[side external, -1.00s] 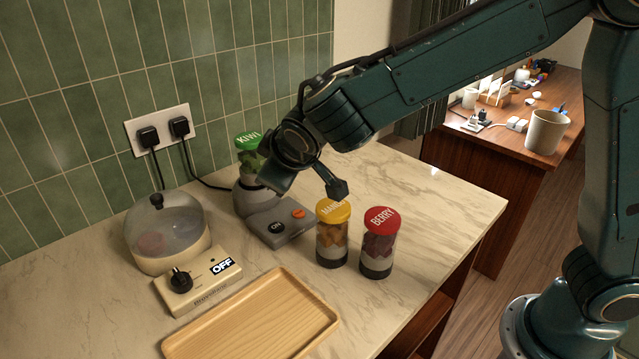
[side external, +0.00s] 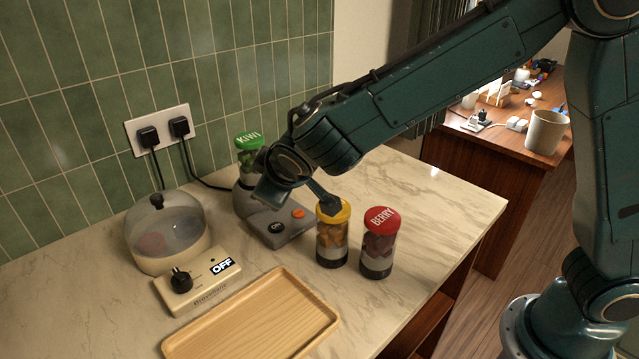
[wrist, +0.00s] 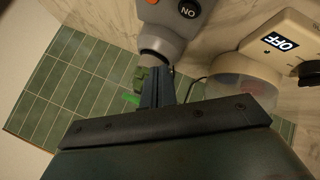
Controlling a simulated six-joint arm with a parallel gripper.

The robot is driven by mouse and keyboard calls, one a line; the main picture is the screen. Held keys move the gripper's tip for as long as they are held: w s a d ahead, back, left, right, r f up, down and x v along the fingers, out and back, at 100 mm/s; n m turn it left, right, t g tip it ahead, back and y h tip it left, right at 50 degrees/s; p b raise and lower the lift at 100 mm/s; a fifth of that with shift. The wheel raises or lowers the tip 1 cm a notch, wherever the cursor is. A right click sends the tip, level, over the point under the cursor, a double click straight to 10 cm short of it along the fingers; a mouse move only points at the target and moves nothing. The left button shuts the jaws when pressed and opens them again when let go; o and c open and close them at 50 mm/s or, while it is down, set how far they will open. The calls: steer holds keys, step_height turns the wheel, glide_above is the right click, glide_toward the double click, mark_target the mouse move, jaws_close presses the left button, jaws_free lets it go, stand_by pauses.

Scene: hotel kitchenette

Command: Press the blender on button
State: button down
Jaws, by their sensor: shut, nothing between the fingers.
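The grey blender (side external: 246,200) stands on the marble counter, with a green-lidded KIWI jar (side external: 247,156) at its back. Its black ON button (side external: 277,228) and an orange button (side external: 298,213) are on the low front part. My gripper (side external: 268,193) is just above the blender, beside the jar; its fingertips are hard to make out there. In the wrist view, the gripper (wrist: 166,70) is shut and empty, its tips by the blender's rounded neck. The ON button (wrist: 188,10) lies beyond the tips, near the top edge, apart from them.
A yellow-lidded jar (side external: 333,240) and a red-lidded BERRY jar (side external: 379,245) stand right of the blender. A domed cooker (side external: 167,235), a control box marked OFF (side external: 200,281) and a wooden tray (side external: 252,316) are to the left and front. The tiled wall (side external: 100,100) is behind.

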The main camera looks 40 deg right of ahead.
mark_target(279, 230)
steer(key=shift+f, duration=3.45)
steer(key=shift+f, duration=0.8)
stand_by(0.5)
steer(key=shift+r, duration=0.8)
steer(key=shift+r, duration=0.1)
steer(key=shift+r, duration=2.4)
steer(key=shift+d, duration=0.1)
